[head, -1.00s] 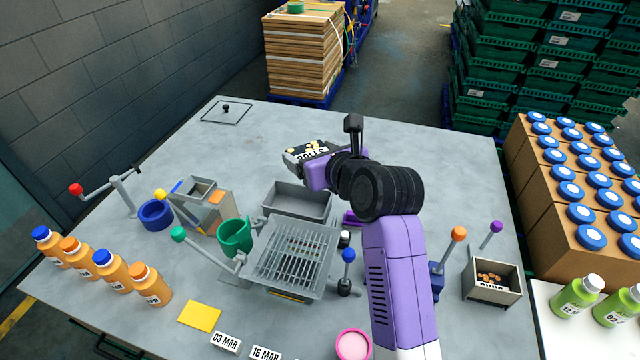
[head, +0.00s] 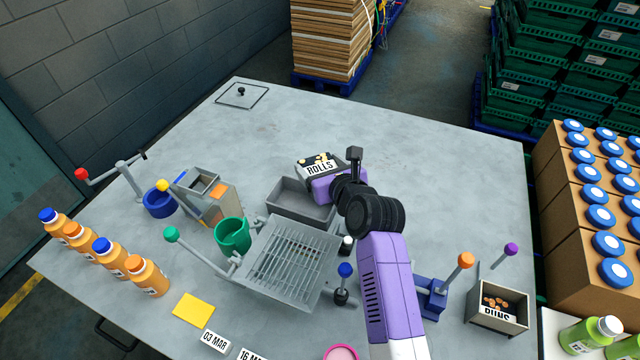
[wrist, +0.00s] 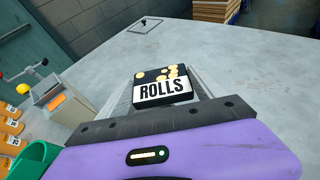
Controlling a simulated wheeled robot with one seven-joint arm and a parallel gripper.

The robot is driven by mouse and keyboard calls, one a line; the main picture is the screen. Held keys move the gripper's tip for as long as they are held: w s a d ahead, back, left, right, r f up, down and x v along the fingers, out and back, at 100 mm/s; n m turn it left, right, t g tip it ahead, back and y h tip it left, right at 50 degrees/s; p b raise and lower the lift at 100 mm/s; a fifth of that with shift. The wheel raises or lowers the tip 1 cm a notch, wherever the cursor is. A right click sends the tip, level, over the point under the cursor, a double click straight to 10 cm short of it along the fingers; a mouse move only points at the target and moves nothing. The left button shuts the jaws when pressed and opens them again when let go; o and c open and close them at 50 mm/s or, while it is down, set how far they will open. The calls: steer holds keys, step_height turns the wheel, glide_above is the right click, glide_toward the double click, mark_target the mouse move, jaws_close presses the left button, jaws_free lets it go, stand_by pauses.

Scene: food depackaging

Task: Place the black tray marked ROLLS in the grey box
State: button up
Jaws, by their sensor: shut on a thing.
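The black tray marked ROLLS (head: 312,160) has a white label and pale yellow round shapes on top. My gripper (head: 323,178) is shut on it and holds it above the back right part of the grey box (head: 285,200). In the wrist view the ROLLS tray (wrist: 153,76) stands just beyond my gripper (wrist: 160,115), label facing me. My gripper's fingertips are hidden from the head camera.
A slatted grey rack (head: 285,260) stands in front of the box, with a green cup (head: 232,236) and a lever at its left.

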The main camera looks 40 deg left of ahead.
steer(key=shift+f, duration=3.45)
steer(key=shift+b, duration=0.3)
steer(key=shift+f, duration=0.45)
steer(key=shift+f+b, duration=0.2)
steer(key=shift+b, duration=0.1)
steer(key=o, duration=1.4)
steer(key=shift+s+f, duration=0.1)
steer(key=shift+r+p, duration=0.5)
steer(key=shift+r, duration=0.2)
steer(key=v, duration=1.2)
steer(key=shift+d, duration=0.1)
